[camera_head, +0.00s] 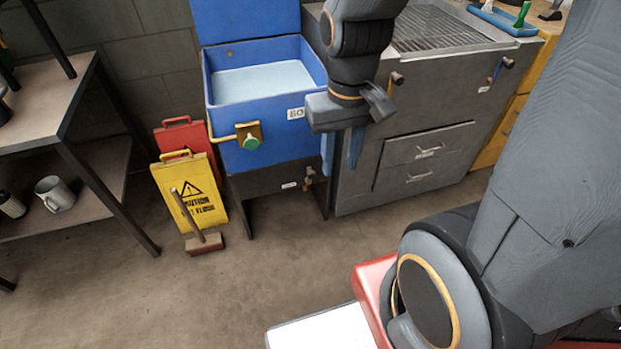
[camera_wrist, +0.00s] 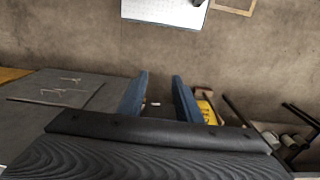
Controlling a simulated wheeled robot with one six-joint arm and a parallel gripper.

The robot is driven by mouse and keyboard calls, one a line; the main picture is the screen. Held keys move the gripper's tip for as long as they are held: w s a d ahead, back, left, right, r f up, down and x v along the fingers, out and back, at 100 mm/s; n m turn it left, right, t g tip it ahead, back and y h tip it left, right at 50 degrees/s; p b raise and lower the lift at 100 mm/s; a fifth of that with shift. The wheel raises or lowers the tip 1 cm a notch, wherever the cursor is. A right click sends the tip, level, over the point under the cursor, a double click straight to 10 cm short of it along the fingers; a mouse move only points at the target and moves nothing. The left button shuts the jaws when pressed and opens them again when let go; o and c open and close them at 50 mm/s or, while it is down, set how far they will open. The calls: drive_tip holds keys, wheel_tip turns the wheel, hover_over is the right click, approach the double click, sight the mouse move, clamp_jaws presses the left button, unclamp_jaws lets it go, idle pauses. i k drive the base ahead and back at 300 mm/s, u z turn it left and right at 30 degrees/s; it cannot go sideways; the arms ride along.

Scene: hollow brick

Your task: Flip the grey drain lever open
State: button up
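My gripper (camera_head: 340,164) points downward in front of the gap between the blue tank (camera_head: 226,118) and the grey cabinet (camera_head: 362,180). Its two blue fingers are apart with nothing between them; the wrist view also shows the open gripper (camera_wrist: 159,97). In the wrist view a small pale patch shows between the fingers, and no lever is clear.
A green knob (camera_head: 251,141) and a yellow pipe jut from the tank's front. A yellow caution sign (camera_head: 205,190) and a red one (camera_head: 172,136) stand at left. Open floor (camera_head: 250,270) lies in front.

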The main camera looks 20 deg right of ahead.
sight(310, 173)
drive_tip(key=k, duration=0.5)
drive_tip(key=z, duration=0.7)
drive_tip(key=i, duration=0.8)
drive_tip(key=u, duration=0.7)
